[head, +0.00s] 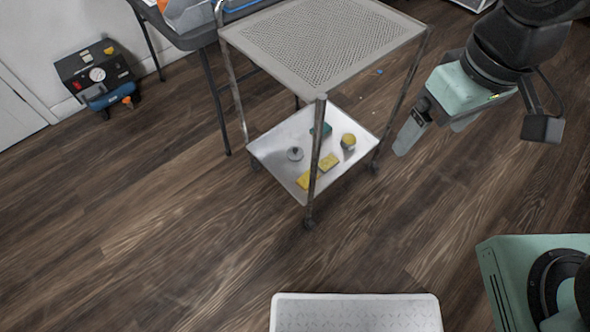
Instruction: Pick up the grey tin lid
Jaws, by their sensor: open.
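A small round grey thing (295,154), which looks like the tin lid, lies on the white lower shelf (270,149) of a metal cart, towards its left side. It has a raised middle, but it is too small to make out in detail. My gripper (431,138) is open, with nothing seen between its fingers. It hangs to the right of the cart, outside its legs and well apart from the grey thing.
The shelf also holds a teal block (325,129), a yellow round thing (348,140) and yellow blocks (329,162). The perforated cart top (325,35) and its legs enclose the shelf. A white platform (355,313) lies in front; floor between is clear.

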